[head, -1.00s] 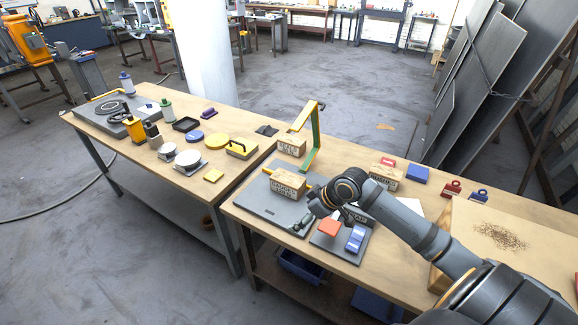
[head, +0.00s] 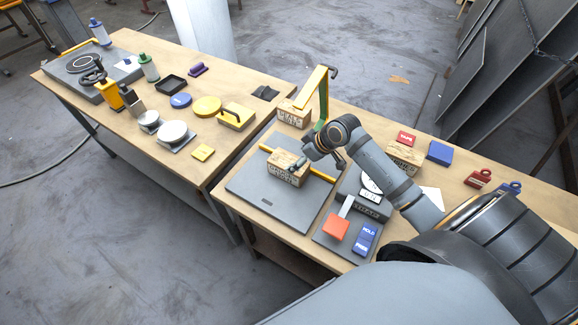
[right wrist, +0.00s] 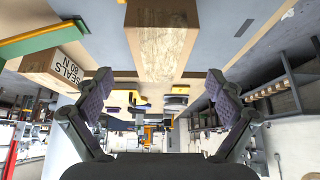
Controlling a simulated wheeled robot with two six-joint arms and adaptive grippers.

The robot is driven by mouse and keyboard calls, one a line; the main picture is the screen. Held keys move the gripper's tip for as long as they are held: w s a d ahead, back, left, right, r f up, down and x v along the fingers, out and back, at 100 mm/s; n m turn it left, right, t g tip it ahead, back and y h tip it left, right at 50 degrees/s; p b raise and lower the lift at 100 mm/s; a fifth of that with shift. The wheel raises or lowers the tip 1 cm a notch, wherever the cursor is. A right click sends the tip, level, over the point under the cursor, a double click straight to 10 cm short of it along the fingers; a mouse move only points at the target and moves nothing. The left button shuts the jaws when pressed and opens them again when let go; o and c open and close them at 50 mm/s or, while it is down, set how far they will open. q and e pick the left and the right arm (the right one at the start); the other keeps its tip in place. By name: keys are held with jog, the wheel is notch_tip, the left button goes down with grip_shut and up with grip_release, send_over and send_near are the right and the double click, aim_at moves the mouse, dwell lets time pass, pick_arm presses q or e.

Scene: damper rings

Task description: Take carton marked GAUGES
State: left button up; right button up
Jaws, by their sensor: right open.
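A carton (head: 287,169) stands on the grey plate (head: 262,198) across a yellow strip; I cannot read its lettering. The carton straight ahead in the right wrist view (right wrist: 161,45) seems to be this one, showing a plain face. A second carton (head: 294,113) stands behind, by the green and yellow bracket; the right wrist view shows a carton reading SEALS 80 N (right wrist: 58,68). A third carton (head: 405,158) stands to the right. My right gripper (right wrist: 162,84) is open and empty, with the near carton beyond its fingers; it also shows in the head view (head: 319,163). My left gripper is out of view.
The yellow and green bracket (head: 323,97) stands close behind my right gripper. A panel with a red block (head: 336,228) and a blue block (head: 366,238) lies at the front. A red TAPE box (head: 406,138) sits on the third carton.

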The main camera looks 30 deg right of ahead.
aim_at(288, 161)
jog(key=shift+w+a+f, duration=0.3)
jog(key=shift+w+a+f+p, duration=0.2)
jog(key=shift+f+p, duration=0.1)
jog(key=shift+p, duration=0.05)
jog(key=x, duration=0.4)
jog(key=shift+w+p, duration=0.15)
jog(key=shift+p, duration=0.25)
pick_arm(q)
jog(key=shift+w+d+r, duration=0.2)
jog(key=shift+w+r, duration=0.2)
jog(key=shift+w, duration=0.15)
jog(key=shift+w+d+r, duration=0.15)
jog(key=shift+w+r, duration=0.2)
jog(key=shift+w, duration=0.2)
pick_arm(e)
jog(key=shift+c, duration=1.3)
jog(key=c, duration=1.6)
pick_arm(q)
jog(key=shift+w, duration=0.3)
pick_arm(e)
jog(key=shift+r, duration=0.15)
